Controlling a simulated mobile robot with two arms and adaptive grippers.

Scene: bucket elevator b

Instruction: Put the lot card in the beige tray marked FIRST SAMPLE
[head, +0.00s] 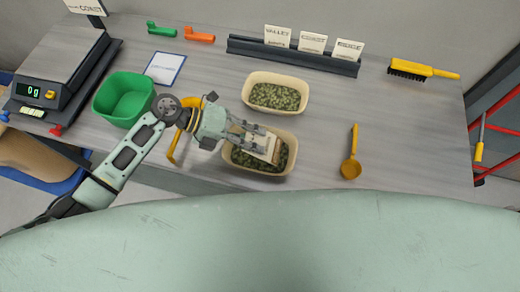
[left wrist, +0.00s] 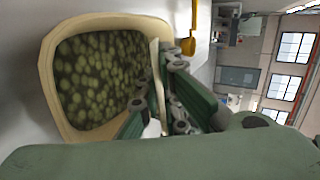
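Two beige trays filled with green pellets are on the grey table: a far tray (head: 298,84) and a near tray (head: 232,166). No FIRST SAMPLE marking is legible on either. My left gripper (head: 262,143) is over the near tray, shut on a cream card (head: 269,150). The card covers part of the near tray's pellets; I cannot tell whether it touches them. In the left wrist view, the card (left wrist: 155,75) is nearly edge-on between the fingers (left wrist: 160,105), beside a pellet-filled tray (left wrist: 48,75). My right gripper is not in view.
A dark rack (head: 290,57) holds three lettered cards at the back. A yellow scoop (head: 351,166) and a yellow brush (head: 422,69) lie to the right. A green bin (head: 123,98), a white sheet (head: 165,68) and a scale (head: 62,65) are left. The table's right part is mostly clear.

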